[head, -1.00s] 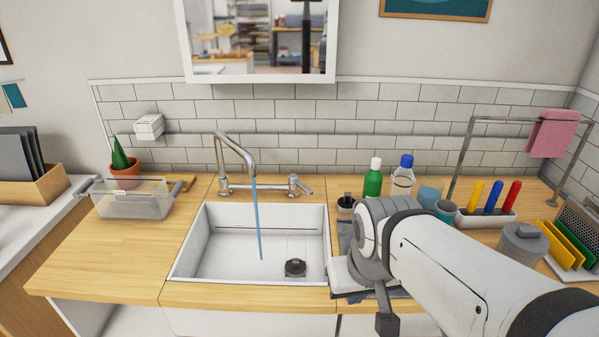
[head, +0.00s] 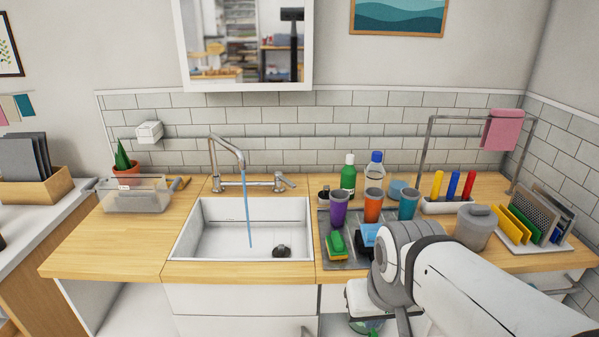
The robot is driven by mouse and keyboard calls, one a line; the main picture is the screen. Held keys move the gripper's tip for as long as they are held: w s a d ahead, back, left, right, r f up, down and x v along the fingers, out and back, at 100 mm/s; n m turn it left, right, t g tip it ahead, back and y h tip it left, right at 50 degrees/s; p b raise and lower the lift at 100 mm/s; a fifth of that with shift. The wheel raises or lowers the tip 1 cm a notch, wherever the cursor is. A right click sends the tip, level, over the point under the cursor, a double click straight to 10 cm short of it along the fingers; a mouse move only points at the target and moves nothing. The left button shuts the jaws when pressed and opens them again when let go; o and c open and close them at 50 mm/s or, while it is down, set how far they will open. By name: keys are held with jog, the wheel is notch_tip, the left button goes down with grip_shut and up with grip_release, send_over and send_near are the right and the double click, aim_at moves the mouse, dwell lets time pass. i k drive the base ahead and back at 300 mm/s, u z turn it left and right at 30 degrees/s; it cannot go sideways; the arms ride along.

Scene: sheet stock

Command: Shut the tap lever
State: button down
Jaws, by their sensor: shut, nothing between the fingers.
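The tap (head: 222,160) stands on the counter behind the sink, its curved spout over the basin. Its small metal lever (head: 285,181) is at the right end of the tap body, sticking out to the side. A thin blue stream of water (head: 248,220) runs from the spout into the white sink (head: 205,228). My arm reaches in from the lower right, with its bent joint in front of the counter, well to the right of the lever and nearer the camera. I cannot make out my gripper; the arm's lower end runs towards the bottom edge.
A dark round object (head: 281,252) lies in the sink. Right of it, a grey mat (head: 345,262) holds cups (head: 338,208) and a sponge (head: 336,244); bottles (head: 348,175) stand behind. A clear box (head: 135,196) stands left.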

aim_at(278, 175)
jog(key=z, duration=0.1)
jog(key=i, duration=1)
